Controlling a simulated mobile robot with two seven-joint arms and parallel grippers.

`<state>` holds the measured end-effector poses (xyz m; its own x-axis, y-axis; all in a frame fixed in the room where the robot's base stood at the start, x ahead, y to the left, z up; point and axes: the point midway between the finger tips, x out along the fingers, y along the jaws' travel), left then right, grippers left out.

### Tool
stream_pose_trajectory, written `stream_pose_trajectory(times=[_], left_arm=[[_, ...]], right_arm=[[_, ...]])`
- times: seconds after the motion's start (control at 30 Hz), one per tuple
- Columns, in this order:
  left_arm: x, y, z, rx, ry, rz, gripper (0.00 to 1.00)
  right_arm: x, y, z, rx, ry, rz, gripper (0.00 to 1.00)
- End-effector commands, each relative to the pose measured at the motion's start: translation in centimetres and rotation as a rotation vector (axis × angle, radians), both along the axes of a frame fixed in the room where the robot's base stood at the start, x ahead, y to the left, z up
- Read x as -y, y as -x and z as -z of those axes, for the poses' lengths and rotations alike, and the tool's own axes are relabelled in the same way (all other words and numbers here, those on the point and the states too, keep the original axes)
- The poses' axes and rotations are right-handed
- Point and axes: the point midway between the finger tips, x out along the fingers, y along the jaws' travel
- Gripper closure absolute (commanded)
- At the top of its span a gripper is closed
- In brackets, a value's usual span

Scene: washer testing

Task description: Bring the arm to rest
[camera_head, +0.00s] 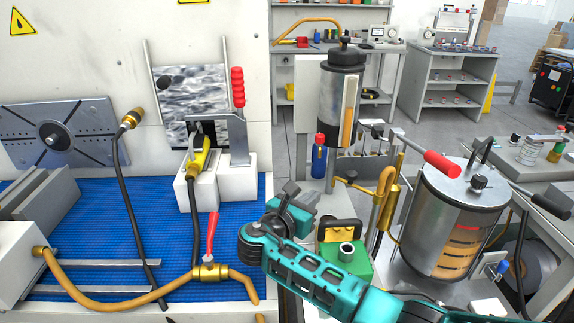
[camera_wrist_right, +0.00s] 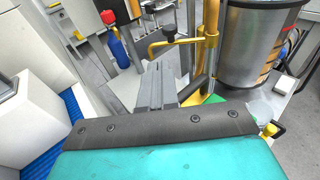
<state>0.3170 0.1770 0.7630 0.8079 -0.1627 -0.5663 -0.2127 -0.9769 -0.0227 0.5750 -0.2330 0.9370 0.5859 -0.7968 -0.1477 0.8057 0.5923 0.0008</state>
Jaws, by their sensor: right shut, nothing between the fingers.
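My right arm (camera_head: 310,275), teal and dark grey, comes in from the lower right in the head view. Its right gripper (camera_head: 292,190) is in the air near the right edge of the blue-matted bench, left of the green block. In the right wrist view the two grey fingers of the gripper (camera_wrist_right: 167,68) lie together, with nothing held between them. My left arm and left gripper are not in the head view.
Grey shelving (camera_head: 448,75) stands behind.

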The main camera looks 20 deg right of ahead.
Motion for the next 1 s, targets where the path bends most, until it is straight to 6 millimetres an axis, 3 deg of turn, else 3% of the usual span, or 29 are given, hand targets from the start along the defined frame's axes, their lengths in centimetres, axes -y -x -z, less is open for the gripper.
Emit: stream_pose_trajectory(times=[0.17,0.27,0.4,0.6,0.77,1.0], left_arm=[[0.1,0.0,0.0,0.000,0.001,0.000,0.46],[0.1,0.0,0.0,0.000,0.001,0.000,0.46],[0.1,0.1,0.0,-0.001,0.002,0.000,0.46],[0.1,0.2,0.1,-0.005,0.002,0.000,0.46],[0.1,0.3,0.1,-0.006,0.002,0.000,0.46],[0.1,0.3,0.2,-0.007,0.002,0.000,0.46]], right_arm=[[-0.2,0.7,0.9,0.006,-0.052,0.003,1.00],[-0.5,2.6,3.2,0.033,-0.200,0.024,1.00],[-1.3,7.2,7.5,0.107,-0.544,0.118,1.00],[-2.3,14.8,11.7,0.247,-1.030,0.378,1.00],[-2.7,20.9,12.8,0.383,-1.344,0.654,1.00],[-2.7,28.1,11.6,0.580,-1.646,1.052,1.00]])
